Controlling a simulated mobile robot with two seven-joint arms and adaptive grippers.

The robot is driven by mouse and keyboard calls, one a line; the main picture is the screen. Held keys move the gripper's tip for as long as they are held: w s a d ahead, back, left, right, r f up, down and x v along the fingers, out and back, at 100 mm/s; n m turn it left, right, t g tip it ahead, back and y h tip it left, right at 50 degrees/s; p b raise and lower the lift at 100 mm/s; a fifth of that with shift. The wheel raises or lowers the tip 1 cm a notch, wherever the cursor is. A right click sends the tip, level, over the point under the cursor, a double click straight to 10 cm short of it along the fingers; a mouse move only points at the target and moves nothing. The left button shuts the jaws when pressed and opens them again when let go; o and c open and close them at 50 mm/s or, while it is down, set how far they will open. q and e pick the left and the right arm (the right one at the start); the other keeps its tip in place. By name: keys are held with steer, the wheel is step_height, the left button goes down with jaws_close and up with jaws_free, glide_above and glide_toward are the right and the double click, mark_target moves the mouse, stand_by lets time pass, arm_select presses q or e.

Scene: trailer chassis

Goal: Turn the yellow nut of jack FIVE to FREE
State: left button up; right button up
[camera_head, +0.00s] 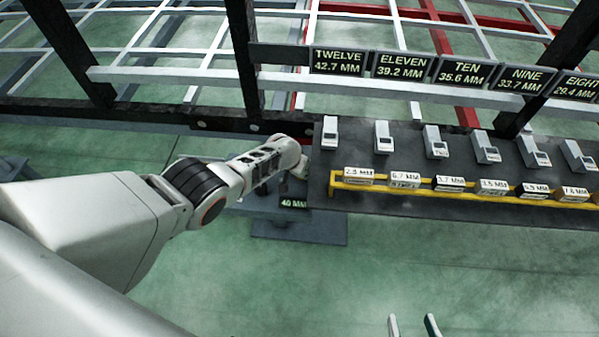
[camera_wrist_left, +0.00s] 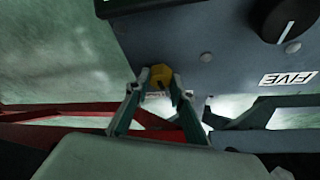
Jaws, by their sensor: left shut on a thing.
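The yellow nut (camera_wrist_left: 158,77) sits at the edge of a grey plate, in the upper middle of the left wrist view. The fingers of my left gripper (camera_wrist_left: 158,84) are around it from below and closed on it. A FIVE label (camera_wrist_left: 287,79) is on the grey plate of the jack (camera_wrist_left: 210,30), to the right of the nut. In the head view my left arm reaches toward the left end of the dark shelf, and its gripper and the nut are hidden there. My right gripper (camera_head: 412,326) shows only its two fingertips at the bottom edge, apart and with nothing between them.
A black knob (camera_wrist_left: 288,20) with a white line is at the plate's upper right. The dark shelf (camera_head: 400,160) carries several white devices and a yellow rail (camera_head: 345,184) with labelled blocks. A 40 MM sign (camera_head: 293,203) is below. Green floor is open in front.

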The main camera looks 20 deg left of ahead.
arm_select(q)
steer(key=shift+s+f, duration=0.15)
steer(key=o, duration=1.1)
steer(key=shift+o, duration=0.2)
steer(key=shift+r, duration=0.2)
steer(key=shift+s+r, duration=0.1)
steer(key=shift+r, duration=0.45)
steer(key=shift+v, duration=0.85)
steer(key=v, duration=0.9)
